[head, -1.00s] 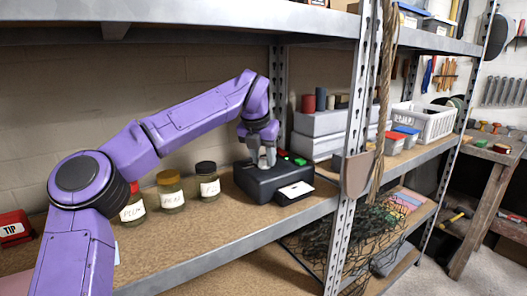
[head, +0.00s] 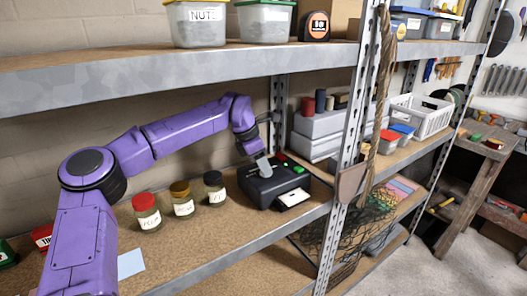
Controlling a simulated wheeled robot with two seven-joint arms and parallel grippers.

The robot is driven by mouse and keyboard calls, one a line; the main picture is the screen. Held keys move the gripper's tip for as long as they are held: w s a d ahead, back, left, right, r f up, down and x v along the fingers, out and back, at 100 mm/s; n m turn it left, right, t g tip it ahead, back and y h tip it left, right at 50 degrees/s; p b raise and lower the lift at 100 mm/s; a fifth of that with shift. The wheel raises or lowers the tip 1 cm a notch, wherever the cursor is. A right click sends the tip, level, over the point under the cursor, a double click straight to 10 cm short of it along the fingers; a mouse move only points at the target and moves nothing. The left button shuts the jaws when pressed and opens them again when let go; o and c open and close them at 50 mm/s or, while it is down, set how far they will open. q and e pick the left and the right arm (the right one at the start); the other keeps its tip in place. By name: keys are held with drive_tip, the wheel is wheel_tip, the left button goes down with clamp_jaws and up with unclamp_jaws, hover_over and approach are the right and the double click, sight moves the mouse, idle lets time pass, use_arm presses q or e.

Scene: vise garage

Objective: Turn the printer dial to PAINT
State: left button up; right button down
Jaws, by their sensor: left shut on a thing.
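The printer (head: 272,190) is a black box on the middle shelf, with a red button (head: 282,158) and a green button (head: 299,169) on top and a white label (head: 293,198) at its front. My left gripper (head: 264,168) points down at the printer's top, left of the buttons. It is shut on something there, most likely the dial. The dial and its markings are hidden behind the fingers, so its setting cannot be read. My right gripper is not in view.
Three jars with labels, the closest a black-lidded one (head: 215,188), stand left of the printer. A shelf post (head: 345,185) with a hanging rope (head: 383,100) rises to the right. The upper shelf (head: 180,80) overhangs the arm. Grey boxes (head: 318,124) stand behind.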

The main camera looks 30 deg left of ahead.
use_arm(q)
drive_tip(key=m+p, duration=0.2)
drive_tip(key=shift+r+g+h+p, duration=0.1)
drive_tip(key=shift+g+h+p, duration=0.2)
drive_tip(key=shift+g+p, duration=0.1)
drive_tip(key=shift+m+p, duration=0.45)
drive_tip(key=shift+m, duration=0.15)
drive_tip(key=o, duration=1)
drive_tip(key=shift+w, duration=0.1)
